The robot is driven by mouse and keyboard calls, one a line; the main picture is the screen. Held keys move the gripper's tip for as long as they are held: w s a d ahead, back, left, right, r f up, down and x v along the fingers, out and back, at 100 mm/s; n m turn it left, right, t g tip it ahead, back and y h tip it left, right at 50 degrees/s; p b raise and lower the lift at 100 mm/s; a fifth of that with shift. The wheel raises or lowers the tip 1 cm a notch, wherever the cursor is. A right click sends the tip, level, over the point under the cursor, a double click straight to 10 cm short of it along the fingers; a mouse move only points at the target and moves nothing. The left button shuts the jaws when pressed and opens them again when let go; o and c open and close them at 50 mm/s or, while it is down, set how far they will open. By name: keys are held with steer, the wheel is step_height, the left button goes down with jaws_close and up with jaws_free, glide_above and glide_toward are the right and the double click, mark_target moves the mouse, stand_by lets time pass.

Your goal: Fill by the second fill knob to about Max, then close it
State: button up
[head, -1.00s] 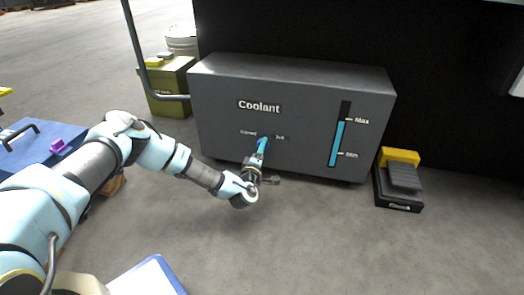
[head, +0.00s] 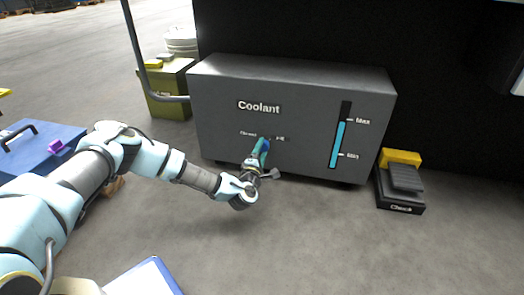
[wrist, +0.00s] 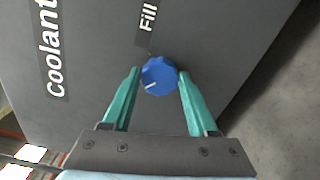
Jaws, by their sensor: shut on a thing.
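The grey coolant tank (head: 220,130) carries a blue fill knob (wrist: 158,76) with a white pointer mark that points to the lower left in the wrist view. A "Fill" label (wrist: 147,20) is beside the knob and a "coolant" label (wrist: 50,50) is farther left. My gripper (wrist: 159,74) is shut on the knob, one teal finger on each side. In the head view my gripper (head: 261,149) reaches the tank's front and mostly hides the knob. The level gauge (head: 340,140) shows blue liquid up to close to the Max mark, seemingly slightly below it.
A foot pedal with a yellow cover (head: 399,158) stands on the floor right of the tank. A green box (head: 170,85) and a white bucket (head: 182,42) are behind left. A blue case (head: 35,145) is at the left. The floor before the tank is clear.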

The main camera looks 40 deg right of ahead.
steer(key=o, duration=1.4)
steer(key=p+v, duration=0.4)
steer(key=v, duration=0.7)
